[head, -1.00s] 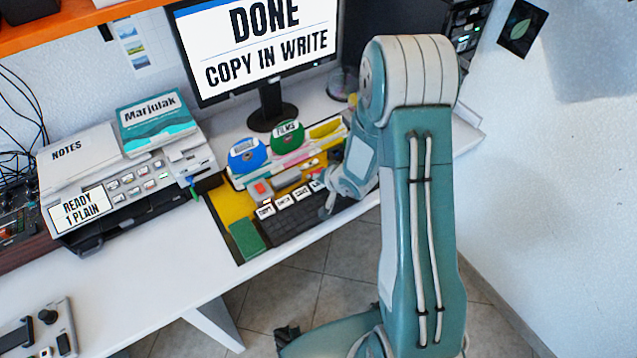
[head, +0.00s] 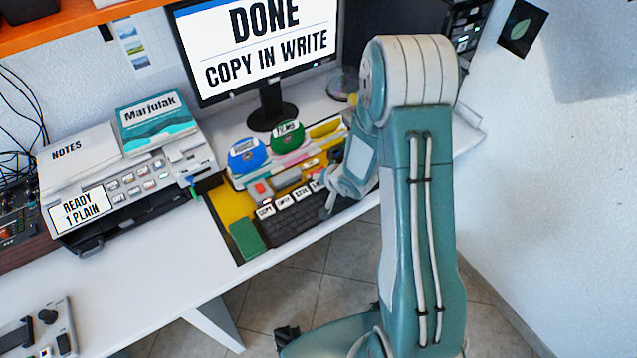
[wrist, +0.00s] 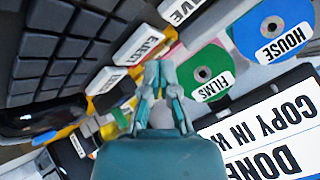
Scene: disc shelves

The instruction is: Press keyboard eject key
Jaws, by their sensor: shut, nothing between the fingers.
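The dark keyboard (head: 290,224) lies on the desk, with white labelled keys along its far edge. The white key labelled EJECT (wrist: 141,44) shows in the wrist view, near its upper middle. My gripper (wrist: 158,72) is shut and empty, its fingertips together right beside the EJECT label. Whether they touch the key or hover over it, I cannot tell. In the head view my wrist is over the keyboard's right end and hides part of it. The monitor (head: 262,48) reads "DONE COPY IN WRITE".
A blue HOUSE disc (head: 246,155) and a green FILMS disc (head: 287,136) stand behind the keyboard. A green pad (head: 246,239) lies at its left. A printer (head: 130,190) stands further left. The desk's front left is clear around a grey device (head: 38,330).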

